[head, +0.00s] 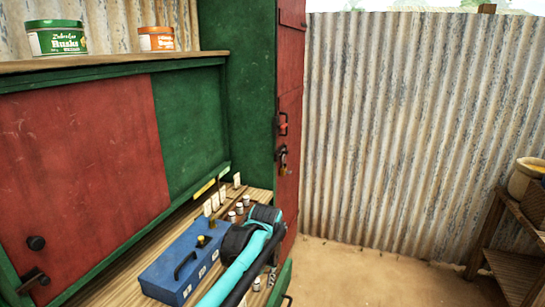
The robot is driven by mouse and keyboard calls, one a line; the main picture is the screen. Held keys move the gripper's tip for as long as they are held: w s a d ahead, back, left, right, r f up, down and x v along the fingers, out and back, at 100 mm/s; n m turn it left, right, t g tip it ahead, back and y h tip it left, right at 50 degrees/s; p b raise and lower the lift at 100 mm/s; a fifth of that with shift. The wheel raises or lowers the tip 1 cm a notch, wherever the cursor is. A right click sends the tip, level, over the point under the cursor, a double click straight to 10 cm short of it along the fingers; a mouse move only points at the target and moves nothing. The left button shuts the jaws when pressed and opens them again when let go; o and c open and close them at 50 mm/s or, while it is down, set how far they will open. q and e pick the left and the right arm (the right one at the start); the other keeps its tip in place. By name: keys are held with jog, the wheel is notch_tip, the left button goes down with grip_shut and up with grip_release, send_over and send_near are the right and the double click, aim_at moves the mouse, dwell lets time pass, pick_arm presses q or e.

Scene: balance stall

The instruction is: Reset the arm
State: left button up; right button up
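My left arm, teal and black, comes up from the bottom edge and lies over the right part of the plank counter (124,278). Its black and teal end, with the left gripper (262,225), is close to the right side of a blue box (182,262). The fingertips cannot be made out, so I cannot tell whether it is open or shut. No held thing shows. My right gripper is not in view.
Small metal cylinders (239,208) and white tags stand on the counter around the arm's end. A green post and red door with a latch (283,160) rise just behind. Tins (57,38) sit on the upper shelf. A wooden rack (510,265) stands far right; sandy floor (370,275) between is clear.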

pick_arm(q)
jog(key=s+a+f+n+t, duration=0.1)
jog(key=s+a, duration=0.4)
jog(key=s, duration=0.3)
jog(key=s+a+f+n+t, duration=0.1)
jog(key=s+a, duration=0.3)
jog(key=s, duration=0.4)
jog(key=s+a+f+t, duration=0.1)
jog(key=s+a+t, duration=0.1)
jog(key=s+a, duration=0.3)
jog(key=s, duration=0.3)
jog(key=shift+a+n+t+h, duration=0.35)
jog(key=shift+n+t+h, duration=0.05)
